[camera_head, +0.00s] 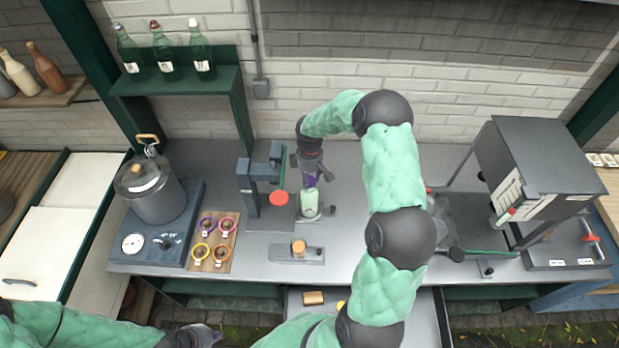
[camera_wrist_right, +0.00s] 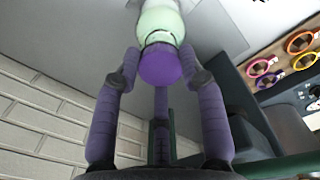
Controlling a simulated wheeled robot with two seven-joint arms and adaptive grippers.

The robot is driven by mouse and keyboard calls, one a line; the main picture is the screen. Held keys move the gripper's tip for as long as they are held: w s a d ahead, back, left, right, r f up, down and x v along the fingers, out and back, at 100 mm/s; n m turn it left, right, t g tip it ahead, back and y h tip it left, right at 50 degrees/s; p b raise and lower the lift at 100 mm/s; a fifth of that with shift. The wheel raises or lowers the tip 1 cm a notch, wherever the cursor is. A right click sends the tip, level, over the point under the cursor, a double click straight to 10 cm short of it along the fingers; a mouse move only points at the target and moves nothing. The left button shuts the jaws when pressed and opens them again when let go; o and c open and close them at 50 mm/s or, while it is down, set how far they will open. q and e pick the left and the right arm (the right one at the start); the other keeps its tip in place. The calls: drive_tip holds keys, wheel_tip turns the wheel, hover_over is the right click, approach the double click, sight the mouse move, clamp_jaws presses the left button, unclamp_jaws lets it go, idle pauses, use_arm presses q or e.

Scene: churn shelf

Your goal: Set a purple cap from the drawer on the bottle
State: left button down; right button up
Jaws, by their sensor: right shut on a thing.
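The light green bottle (camera_head: 310,205) stands upright on the bench below my right gripper (camera_head: 310,178). That gripper is shut on a purple cap, which in the right wrist view (camera_wrist_right: 160,66) sits between the fingertips, in line with the bottle's neck (camera_wrist_right: 160,35). The cap appears to be at the bottle's mouth; I cannot tell whether it is seated or just above. The drawer (camera_head: 440,325) is open under the bench front, partly hidden by my right arm. My left gripper (camera_head: 208,335) is low at the bottom edge, and its fingers are unclear.
A small stand with an orange piece (camera_head: 298,248) is in front. A board with coloured rings (camera_head: 213,242) and a grey pot (camera_head: 152,190) are further left. A large grey machine (camera_head: 535,170) stands right.

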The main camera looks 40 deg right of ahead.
drive_tip(key=shift+f, duration=0.1)
drive_tip(key=shift+f+b, duration=0.3)
drive_tip(key=shift+b, duration=0.05)
idle(0.5)
drive_tip(key=o, duration=0.7)
drive_tip(key=shift+o, duration=0.2)
drive_tip(key=shift+c, duration=0.6)
drive_tip(key=shift+r, duration=0.1)
